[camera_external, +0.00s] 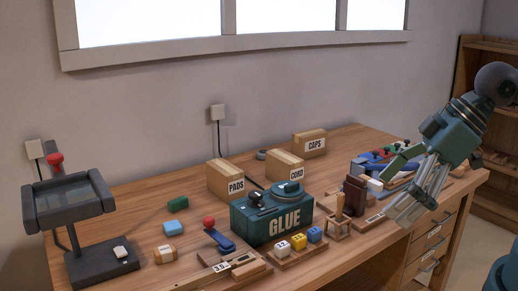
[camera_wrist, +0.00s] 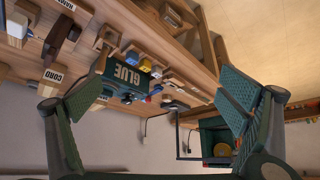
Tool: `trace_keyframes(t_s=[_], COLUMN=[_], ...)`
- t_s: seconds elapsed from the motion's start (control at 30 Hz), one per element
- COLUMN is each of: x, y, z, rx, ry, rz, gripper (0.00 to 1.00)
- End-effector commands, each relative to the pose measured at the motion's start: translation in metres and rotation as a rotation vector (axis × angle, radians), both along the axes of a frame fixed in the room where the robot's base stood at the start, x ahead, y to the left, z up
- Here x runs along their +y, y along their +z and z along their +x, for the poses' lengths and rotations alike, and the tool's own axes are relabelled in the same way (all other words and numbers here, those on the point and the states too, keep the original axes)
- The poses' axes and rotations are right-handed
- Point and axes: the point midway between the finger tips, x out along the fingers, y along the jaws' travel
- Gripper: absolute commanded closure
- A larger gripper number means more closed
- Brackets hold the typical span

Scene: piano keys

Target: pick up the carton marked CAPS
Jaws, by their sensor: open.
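The carton marked CAPS (camera_external: 310,144) is a light brown box with a white label, upright at the back of the wooden bench near the wall. My gripper (camera_external: 392,195) is at the right side of the bench in the external view, well apart from the carton and nearer the front. In the wrist view my gripper (camera_wrist: 160,95) has its two green-padded fingers spread wide with nothing between them. I cannot make out the CAPS carton in the wrist view.
Cartons marked CORD (camera_external: 286,166) and PADS (camera_external: 226,182) stand left of CAPS. A green GLUE box (camera_external: 285,225) is in front of them. A dark brown block (camera_external: 354,195) and a wooden stand (camera_external: 339,224) stand between there and my gripper. A lamp-like device (camera_external: 70,200) is far left.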

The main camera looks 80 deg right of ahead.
Motion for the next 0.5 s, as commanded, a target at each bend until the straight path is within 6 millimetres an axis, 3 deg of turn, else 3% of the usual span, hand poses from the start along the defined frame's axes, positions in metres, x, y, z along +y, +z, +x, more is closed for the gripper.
trace_keyframes(t_s=[0.27, 0.5], x=[-0.018, -0.049], y=[0.016, 0.033], z=[0.022, 0.054], rx=[0.011, 0.028], ry=[-0.042, -0.105], rz=[0.001, 0.001], gripper=[0.04, 0.04])
